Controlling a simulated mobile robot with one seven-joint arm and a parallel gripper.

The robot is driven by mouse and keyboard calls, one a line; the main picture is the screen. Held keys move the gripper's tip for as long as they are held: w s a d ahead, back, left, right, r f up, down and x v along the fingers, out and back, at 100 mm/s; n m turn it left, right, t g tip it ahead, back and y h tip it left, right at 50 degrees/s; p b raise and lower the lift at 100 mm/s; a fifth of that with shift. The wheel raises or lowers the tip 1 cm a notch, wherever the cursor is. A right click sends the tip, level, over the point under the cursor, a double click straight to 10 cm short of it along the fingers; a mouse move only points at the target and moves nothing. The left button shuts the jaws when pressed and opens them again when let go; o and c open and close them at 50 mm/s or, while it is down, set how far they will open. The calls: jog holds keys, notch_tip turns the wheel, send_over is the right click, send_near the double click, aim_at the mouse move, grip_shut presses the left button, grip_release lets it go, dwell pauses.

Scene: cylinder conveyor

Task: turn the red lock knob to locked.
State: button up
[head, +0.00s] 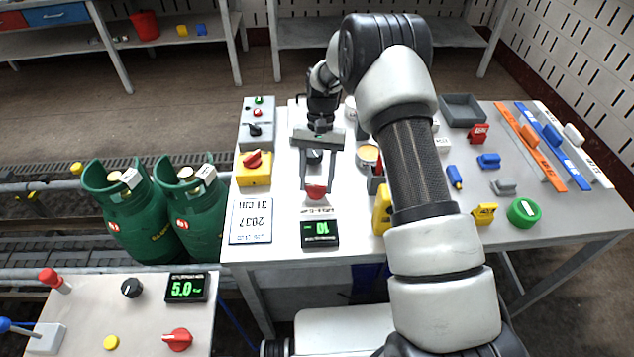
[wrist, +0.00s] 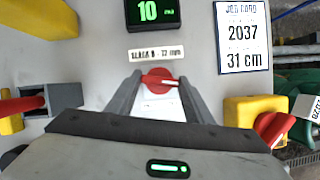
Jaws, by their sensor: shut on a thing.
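A red knob (head: 316,191) with a raised grip bar is on the table just behind a small black display. My gripper (head: 317,187) points down over it, its two fingers on either side of the knob. In the wrist view the red knob (wrist: 159,81) sits between the fingertips (wrist: 160,78), its grip bar running roughly across the picture. My gripper is shut on this knob. A white label strip (wrist: 156,53) lies between the knob and the display. I cannot read any locked or unlocked mark.
A black display (head: 320,234) reads 10. A white card (head: 251,221) lies left of it. A yellow box with another red knob (head: 253,160) stands left of my gripper; a third red knob (head: 178,340) is on the lower left table. Yellow and other small parts stand to the right.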

jog(key=shift+a+n+h, duration=0.1)
jog(key=shift+n+h, duration=0.4)
jog(key=shift+n, duration=0.7)
jog(key=o, duration=1)
jog(key=shift+o, duration=0.2)
jog(key=v, duration=1.7)
jog(key=shift+w+p, duration=0.3)
jog(key=shift+p, duration=0.1)
jog(key=shift+r, duration=0.15)
